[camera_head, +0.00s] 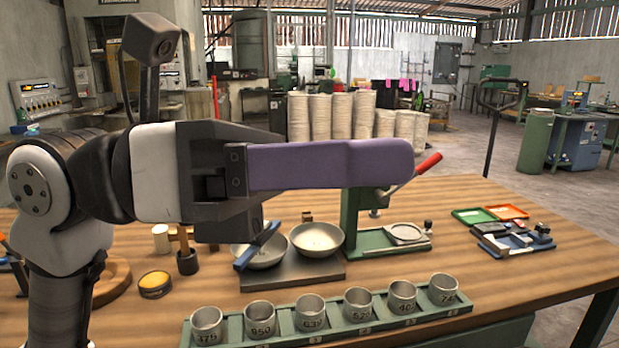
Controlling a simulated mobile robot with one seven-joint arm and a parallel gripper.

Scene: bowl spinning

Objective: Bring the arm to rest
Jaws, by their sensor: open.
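My arm reaches in from the left, raised above the workbench (500,285). My gripper (396,163) points right, with a long purple finger in view. It is open, and no held object shows between the jaws. The second finger is not clearly seen. Two shallow metal bowls sit below it on a dark plate (300,275): a left bowl (270,258) and a right bowl (317,238). A blue bar (258,247) crosses the left bowl in the picture. My gripper appears well above them.
A green press (352,215) with a red handle (429,163) stands behind the finger in the picture. Several numbered cups sit in a green rack (275,335) at the front. Small trays (506,212) lie at right. A round tin (155,285) is at left. Right front bench is clear.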

